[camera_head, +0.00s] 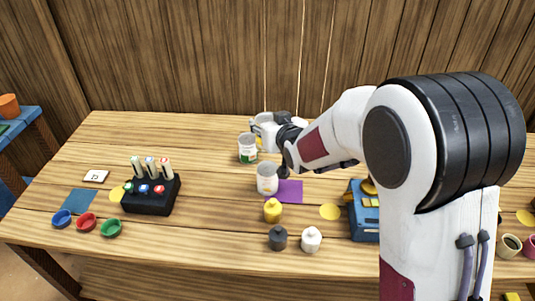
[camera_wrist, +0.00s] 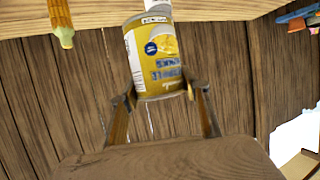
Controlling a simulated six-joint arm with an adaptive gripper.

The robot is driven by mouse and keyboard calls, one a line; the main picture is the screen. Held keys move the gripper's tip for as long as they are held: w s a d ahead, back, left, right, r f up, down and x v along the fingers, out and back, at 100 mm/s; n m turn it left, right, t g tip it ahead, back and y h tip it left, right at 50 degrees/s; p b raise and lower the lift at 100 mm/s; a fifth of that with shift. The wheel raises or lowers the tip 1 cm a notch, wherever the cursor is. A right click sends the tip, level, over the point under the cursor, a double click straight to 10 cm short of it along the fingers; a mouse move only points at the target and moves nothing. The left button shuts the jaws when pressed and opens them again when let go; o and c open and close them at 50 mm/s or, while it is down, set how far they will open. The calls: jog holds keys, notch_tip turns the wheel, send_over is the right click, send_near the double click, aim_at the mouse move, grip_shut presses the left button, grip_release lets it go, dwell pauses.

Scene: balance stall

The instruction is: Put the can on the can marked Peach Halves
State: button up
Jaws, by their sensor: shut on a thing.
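My gripper (camera_head: 264,126) is over the back middle of the table. In the wrist view its fingers (camera_wrist: 160,92) are closed around a can with a yellow label (camera_wrist: 152,52); the label's words are too blurred to read. In the head view only a small yellow part of this can (camera_head: 259,142) shows. A can with a white and green label (camera_head: 247,153) stands just left of and in front of the gripper. A pale can (camera_head: 267,182) stands nearer the front. I cannot read which can is marked Peach Halves.
A purple mat (camera_head: 290,192) lies beside the pale can. Yellow (camera_head: 272,212), dark (camera_head: 278,239) and white (camera_head: 311,240) bottles stand in front. A black rack (camera_head: 151,199) is at left, and a blue box (camera_head: 363,222) is at right. The back left of the table is clear.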

jog(key=shift+f, duration=2.35)
jog(key=shift+f, duration=0.1)
jog(key=shift+f, duration=1.8)
jog(key=shift+f, duration=0.15)
jog(key=o, duration=1.4)
jog(key=shift+s+d+r, duration=0.1)
jog(key=shift+s+r, duration=0.15)
jog(key=shift+v, duration=5.7)
